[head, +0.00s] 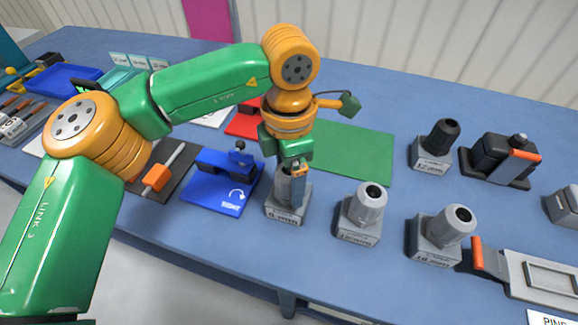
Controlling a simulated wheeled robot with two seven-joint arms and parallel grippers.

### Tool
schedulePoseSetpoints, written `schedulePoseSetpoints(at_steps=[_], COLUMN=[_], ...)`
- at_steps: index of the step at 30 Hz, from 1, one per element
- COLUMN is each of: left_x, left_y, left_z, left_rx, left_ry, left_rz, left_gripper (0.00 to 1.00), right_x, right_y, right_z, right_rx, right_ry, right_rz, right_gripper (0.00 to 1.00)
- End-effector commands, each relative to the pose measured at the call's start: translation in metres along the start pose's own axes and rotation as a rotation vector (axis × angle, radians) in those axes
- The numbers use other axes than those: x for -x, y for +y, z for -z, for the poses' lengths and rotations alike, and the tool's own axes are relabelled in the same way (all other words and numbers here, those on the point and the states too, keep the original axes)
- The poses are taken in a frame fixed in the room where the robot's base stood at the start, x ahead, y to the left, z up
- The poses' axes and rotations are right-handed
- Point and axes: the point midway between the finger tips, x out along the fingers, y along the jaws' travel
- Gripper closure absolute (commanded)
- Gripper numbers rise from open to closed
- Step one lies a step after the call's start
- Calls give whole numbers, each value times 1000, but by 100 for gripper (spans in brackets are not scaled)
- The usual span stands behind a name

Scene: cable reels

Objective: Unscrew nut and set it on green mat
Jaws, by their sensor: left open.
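My left arm reaches in from the left, and its gripper (294,180) points down at the top of a grey labelled stand (286,208) near the table's front. The jaws are open around or just beside the grey fitting on that stand; I cannot tell whether they touch it. The nut cannot be made out clearly there, since the gripper and wrist cover the fitting's top. The green mat (355,153) lies flat behind and to the right of the gripper, and its visible part is bare. My right gripper is not in view.
More grey stands with fittings are to the right (361,222) (437,240), and one with a black top (436,147) is behind them. A blue fixture (215,193) is close on the left. A black clamp with an orange handle (503,162) stands at right.

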Motion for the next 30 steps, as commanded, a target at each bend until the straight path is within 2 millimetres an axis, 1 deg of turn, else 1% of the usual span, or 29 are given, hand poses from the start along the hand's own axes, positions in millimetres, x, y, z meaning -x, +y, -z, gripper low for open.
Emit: schedulePoseSetpoints(at_steps=[4, 5, 6, 8, 9, 11, 12, 13, 14, 16, 17, 19, 21, 23, 24, 26, 30], left_x=[-1, -1, -1, -1, -1, -1, 0, 0, 0, -1, -3, -6, -7, -8, -8, -8, -8], left_y=[0, 0, 0, 0, 0, 0, 0, 0, 0, 0, 0, 1, 1, 1, 1, 1, 1], left_z=[0, 0, 0, 0, 0, 0, 0, 0, 0, 0, 0, 0, 0, 0, 0, 0, 0], left_rx=[1, 1, 2, 2, 3, 3, 3, 3, 3, 21, 59, 237, 469, 666, 797, 995, 1464], left_ry=[0, 0, 0, 0, 0, 0, 0, 0, 0, 0, -1, -3, -3, -3, -4, -4, -5], left_rz=[0, 0, 0, -1, -1, -1, -1, -1, -1, -1, -2, -4, -4, -3, -4, -3, -3], left_gripper=[15, 23, 34, 50, 61, 77, 88, 96, 100, 100, 100, 100, 100, 100, 100, 100, 100], right_x=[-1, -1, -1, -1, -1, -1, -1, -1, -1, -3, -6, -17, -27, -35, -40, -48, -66], right_y=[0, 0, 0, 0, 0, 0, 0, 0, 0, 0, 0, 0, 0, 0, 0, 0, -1], right_z=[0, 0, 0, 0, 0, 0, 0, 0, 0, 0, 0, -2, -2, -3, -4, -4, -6], right_rx=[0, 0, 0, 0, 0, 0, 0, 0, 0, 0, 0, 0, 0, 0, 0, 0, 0], right_ry=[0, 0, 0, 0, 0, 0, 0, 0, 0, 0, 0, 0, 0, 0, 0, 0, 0], right_rz=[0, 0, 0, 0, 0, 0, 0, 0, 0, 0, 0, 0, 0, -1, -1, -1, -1], right_gripper=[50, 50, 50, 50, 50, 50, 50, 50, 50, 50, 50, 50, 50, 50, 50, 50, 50])
